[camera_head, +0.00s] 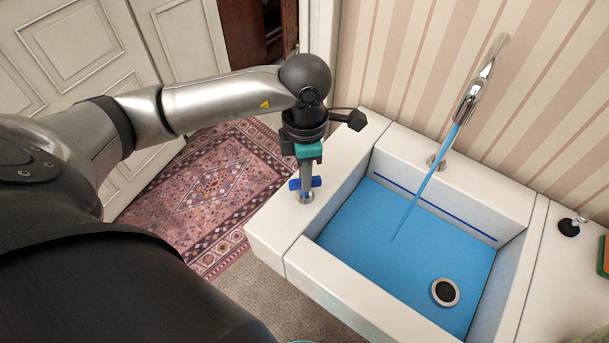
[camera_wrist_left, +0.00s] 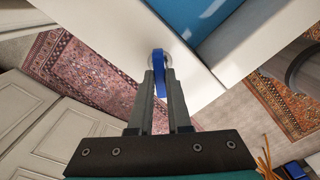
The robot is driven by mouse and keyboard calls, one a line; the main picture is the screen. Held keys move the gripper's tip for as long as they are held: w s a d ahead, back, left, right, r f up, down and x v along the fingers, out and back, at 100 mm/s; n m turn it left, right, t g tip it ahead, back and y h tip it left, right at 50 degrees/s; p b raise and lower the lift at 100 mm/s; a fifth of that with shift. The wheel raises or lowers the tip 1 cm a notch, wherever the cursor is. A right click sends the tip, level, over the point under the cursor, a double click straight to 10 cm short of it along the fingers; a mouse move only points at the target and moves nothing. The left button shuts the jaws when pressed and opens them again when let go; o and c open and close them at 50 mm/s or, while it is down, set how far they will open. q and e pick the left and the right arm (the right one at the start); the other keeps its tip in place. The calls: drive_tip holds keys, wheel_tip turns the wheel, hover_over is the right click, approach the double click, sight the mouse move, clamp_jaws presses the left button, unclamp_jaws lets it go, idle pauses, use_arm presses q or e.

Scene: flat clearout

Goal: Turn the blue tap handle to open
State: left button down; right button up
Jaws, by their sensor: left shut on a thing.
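The blue tap handle (camera_head: 312,183) sits on a round metal base on the left rim of the white sink (camera_head: 268,226). My left gripper (camera_head: 306,182) points down over it and is shut on the handle. In the left wrist view the blue handle (camera_wrist_left: 159,72) shows between the two fingers (camera_wrist_left: 160,80). A curved chrome spout (camera_head: 483,75) stands at the back of the sink. A stream of blue water (camera_head: 428,184) runs from it into the basin. My right gripper is in neither view.
Blue water (camera_head: 400,262) covers the basin floor, with a dark round drain (camera_head: 445,292) near the front. A black knob (camera_head: 569,228) stands on the right counter. A patterned rug (camera_head: 205,190) lies left of the sink. A striped wall (camera_head: 415,60) closes the back.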

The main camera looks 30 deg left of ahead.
use_arm(q)
drive_tip(key=n, duration=0.4)
drive_tip(key=shift+p, duration=0.35)
drive_tip(key=shift+n, duration=0.3)
drive_tip(key=n+p, duration=0.1)
drive_tip(key=n, duration=0.2)
drive_tip(key=shift+n, duration=0.3)
drive_tip(key=c, duration=0.7)
unclamp_jaws()
drive_tip(key=shift+r+p, duration=2.8)
drive_tip(key=shift+r, duration=0.75)
